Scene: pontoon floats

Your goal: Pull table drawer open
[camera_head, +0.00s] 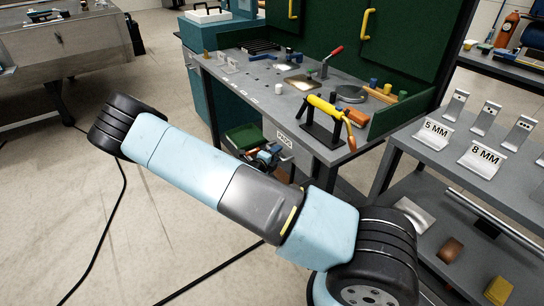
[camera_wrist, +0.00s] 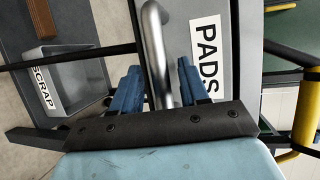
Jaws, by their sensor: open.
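The table drawer (camera_wrist: 226,84) shows in the wrist view as a grey front with a white PADS label (camera_wrist: 208,45). Its silver bar handle (camera_wrist: 154,38) runs up the middle of that view. My gripper (camera_wrist: 158,68) is open, with one blue finger on each side of the handle. Whether either finger touches the handle I cannot tell. In the head view the label (camera_head: 285,137) shows at the table's front edge. My gripper (camera_head: 268,155) is just below and left of it there; the handle is hard to make out. The drawer looks closed.
The grey table (camera_head: 250,88) carries tools and a yellow cylinder on a black stand (camera_head: 322,115). A grey bin marked SCRAP (camera_wrist: 70,100) is at left in the wrist view. A shelf unit (camera_head: 405,140) with 5 MM and 8 MM signs stands right.

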